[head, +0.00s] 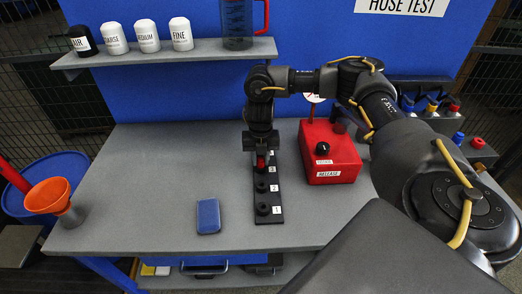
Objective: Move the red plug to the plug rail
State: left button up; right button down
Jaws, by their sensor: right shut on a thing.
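The red plug (261,163) is between the fingers of my right gripper (261,154), which points down and is shut on it. The plug rail (277,214) is a narrow black strip on the grey bench with numbered white labels and round black seats. The plug is over the rail's third position from the front, by the label 3. I cannot tell whether it is seated or just above. The gripper hides the rail's far end. My left gripper is not in view.
A red box (342,155) with a black knob stands close right of the rail. A blue case (208,216) lies left of it. A shelf (205,49) with white containers and a jug hangs behind. An orange funnel (47,196) is at far left. The bench's left half is mostly clear.

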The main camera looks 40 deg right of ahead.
aim_at(260, 158)
jog(key=shift+s+a+f, duration=0.1)
jog(key=shift+f, duration=0.05)
dwell(0.8)
jog(key=c, duration=1.1)
grip_release()
notch_tip(260, 158, up, 3)
jog(key=p, duration=0.3)
notch_tip(260, 158, up, 7)
jog(key=p, duration=0.8)
